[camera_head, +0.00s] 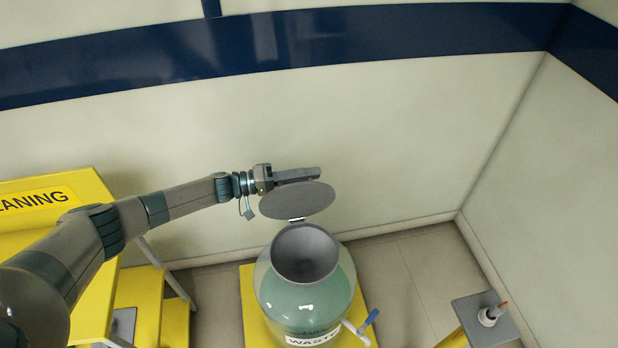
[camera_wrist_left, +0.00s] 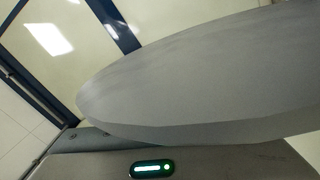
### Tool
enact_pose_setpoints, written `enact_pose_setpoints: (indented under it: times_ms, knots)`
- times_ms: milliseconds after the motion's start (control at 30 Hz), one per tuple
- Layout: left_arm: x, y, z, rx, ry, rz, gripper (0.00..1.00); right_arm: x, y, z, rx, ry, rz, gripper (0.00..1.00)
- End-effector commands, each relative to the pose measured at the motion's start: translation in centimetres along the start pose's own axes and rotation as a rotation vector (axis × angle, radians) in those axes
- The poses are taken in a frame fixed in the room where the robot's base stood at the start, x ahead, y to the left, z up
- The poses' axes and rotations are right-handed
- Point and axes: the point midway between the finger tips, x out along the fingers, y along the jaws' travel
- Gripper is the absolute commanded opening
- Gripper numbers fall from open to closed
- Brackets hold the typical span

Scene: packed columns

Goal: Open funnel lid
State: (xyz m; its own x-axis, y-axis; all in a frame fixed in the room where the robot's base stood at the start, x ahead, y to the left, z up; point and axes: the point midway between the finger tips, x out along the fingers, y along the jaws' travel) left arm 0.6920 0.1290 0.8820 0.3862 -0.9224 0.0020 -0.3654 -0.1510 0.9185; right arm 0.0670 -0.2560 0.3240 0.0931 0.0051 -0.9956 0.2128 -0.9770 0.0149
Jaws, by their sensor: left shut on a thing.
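The grey round funnel lid (camera_head: 297,200) stands raised on its hinge behind the funnel, swung up and away from the opening. The open grey funnel (camera_head: 305,254) sits in the top of a greenish glass waste vessel (camera_head: 305,300). My left gripper (camera_head: 312,173) is at the lid's upper far edge, shut on the lid. The lid's grey face (camera_wrist_left: 200,80) fills much of the left wrist view. The exact finger contact is hidden there. My right gripper is not in view.
The vessel stands on a yellow base (camera_head: 248,300) with a blue-handled tap (camera_head: 370,318) at its right. A yellow cleaning station (camera_head: 60,195) is on the left. A small grey stand (camera_head: 487,318) is at lower right. A wall is close behind the lid.

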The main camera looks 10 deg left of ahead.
Motion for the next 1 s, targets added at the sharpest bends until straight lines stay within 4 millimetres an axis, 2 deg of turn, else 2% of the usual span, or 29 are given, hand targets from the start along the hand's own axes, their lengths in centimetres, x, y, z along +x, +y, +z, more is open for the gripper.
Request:
enact_pose_setpoints:
  times_ms: [233, 267, 300, 333, 767, 1000]
  knots:
    - [-0.1, -0.3, 0.2, 0.0, -0.001, -0.006, 0.0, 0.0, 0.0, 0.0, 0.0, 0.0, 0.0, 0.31]
    - [-0.1, -0.3, 0.2, 0.001, -0.001, -0.006, 0.17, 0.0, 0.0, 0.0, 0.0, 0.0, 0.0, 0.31]
    - [-0.1, -0.3, 0.3, 0.0, -0.001, -0.006, 0.26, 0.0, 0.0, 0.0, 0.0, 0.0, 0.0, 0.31]
    - [-0.1, -0.3, 0.2, 0.001, -0.001, -0.005, 0.29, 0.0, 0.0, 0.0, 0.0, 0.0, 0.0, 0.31]
    - [-0.5, -0.2, 0.2, 0.001, -0.001, -0.003, 0.29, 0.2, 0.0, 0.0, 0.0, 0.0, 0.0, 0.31]
    - [-3.0, -0.4, 0.2, 0.002, 0.0, -0.004, 0.29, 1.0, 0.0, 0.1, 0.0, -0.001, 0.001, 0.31]
